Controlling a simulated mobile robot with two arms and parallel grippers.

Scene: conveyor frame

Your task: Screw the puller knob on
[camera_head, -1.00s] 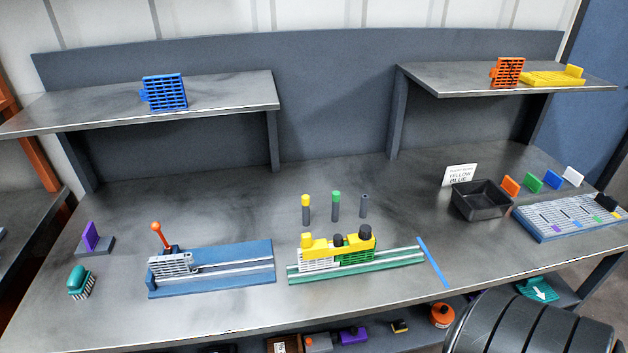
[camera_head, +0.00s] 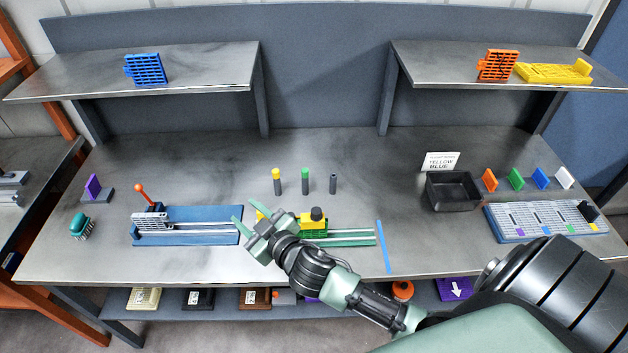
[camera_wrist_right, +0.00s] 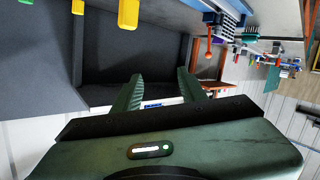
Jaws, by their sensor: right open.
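No part is labelled puller knob. A green rail fixture (camera_head: 352,238) on the bench carries a yellow piece (camera_head: 313,223) with a dark knob (camera_head: 317,213) on top. My right gripper (camera_head: 243,211) is in front of the fixture's left part in the head view and hides it. Its fingers are apart and empty, and they also show apart in the wrist view (camera_wrist_right: 159,75). Behind the fixture stand a yellow-topped post (camera_head: 276,181), a green-topped post (camera_head: 305,181) and a dark post (camera_head: 333,184). My left gripper is not in view.
A blue rail fixture (camera_head: 210,226) with a red-balled lever (camera_head: 144,193) is left of the gripper. A black bin (camera_head: 452,191) and a blue-grey tray (camera_head: 545,222) are at the right. Two raised shelves (camera_head: 200,65) (camera_head: 450,60) stand behind. The bench between post and bin is clear.

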